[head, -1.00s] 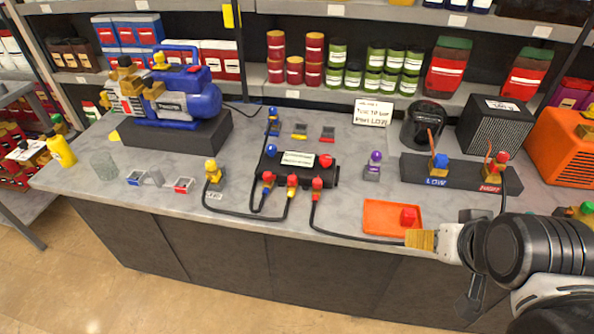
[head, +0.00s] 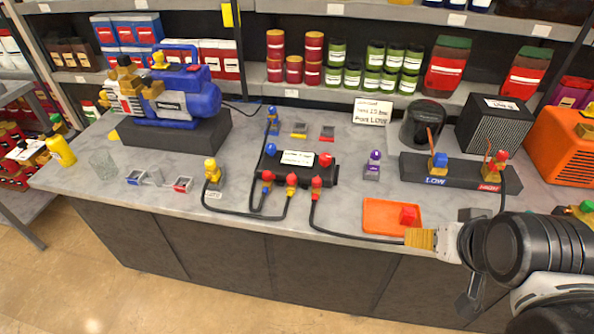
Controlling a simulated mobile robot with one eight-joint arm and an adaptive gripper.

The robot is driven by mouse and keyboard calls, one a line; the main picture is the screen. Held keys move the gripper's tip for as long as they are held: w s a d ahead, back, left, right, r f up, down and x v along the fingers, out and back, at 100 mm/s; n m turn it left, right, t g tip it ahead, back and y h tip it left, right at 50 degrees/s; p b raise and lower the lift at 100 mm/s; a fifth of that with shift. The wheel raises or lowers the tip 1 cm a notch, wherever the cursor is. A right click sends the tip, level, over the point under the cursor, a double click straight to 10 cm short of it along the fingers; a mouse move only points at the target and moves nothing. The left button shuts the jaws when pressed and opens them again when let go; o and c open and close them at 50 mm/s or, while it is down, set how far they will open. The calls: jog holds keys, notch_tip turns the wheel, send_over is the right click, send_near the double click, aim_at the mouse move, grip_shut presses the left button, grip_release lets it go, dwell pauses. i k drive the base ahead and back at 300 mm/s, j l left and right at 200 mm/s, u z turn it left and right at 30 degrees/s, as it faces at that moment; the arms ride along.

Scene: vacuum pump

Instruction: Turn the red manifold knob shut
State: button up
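The black manifold (head: 297,172) stands on the counter in the middle of the head view. Its red knob (head: 326,160) is on top at the right end, and its blue knob (head: 270,149) is at the left end. How far the red knob is turned cannot be made out. My gripper (head: 436,240) is at the lower right, over the counter's front edge, well apart from the knob. A tan block shows at its tip, and I cannot tell if it is part of the gripper or held. Its finger opening is not clear.
Black hoses run from the manifold's front ports, one passing behind my gripper. An orange tray (head: 380,214) with a red block lies between manifold and gripper. A purple-topped fitting (head: 373,165) stands right of the manifold. The blue pump (head: 185,100) is at the left.

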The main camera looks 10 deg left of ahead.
aim_at(325, 158)
jog(key=i+j, duration=0.6)
jog(key=j, duration=0.2)
jog(key=i+j, duration=0.25)
jog(key=j+z, duration=0.05)
jog(key=j, duration=0.05)
